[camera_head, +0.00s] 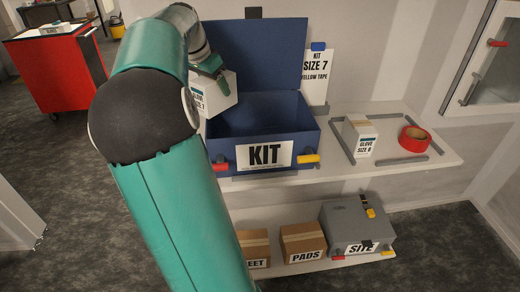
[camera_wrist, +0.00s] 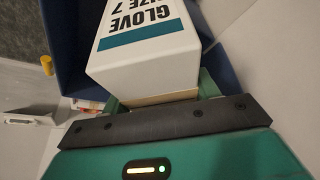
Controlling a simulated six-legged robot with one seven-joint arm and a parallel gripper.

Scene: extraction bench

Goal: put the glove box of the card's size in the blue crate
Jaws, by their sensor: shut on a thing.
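The card (camera_head: 316,75) reads "KIT SIZE 7 YELLOW TAPE" and stands upright behind the shelf, right of the crate's lid. The blue crate (camera_head: 228,152), labelled KIT, has its lid up and its inside looks dark; its floor is hidden. My gripper (camera_head: 212,70) is shut on a white glove box (camera_head: 218,98), held above the crate's left end. In the wrist view this glove box (camera_wrist: 140,62) reads "GLOVE SIZE 7" upside down, with a teal stripe. Another glove box (camera_head: 363,142), marked "GLOVE SIZE 8", stands on the shelf to the right.
A red tape roll (camera_head: 414,139) lies on the shelf (camera_head: 440,157) near grey edge strips. Below are cardboard boxes (camera_head: 303,240) and a grey SITE case (camera_head: 357,230). A red cabinet (camera_head: 58,70) stands at the far left.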

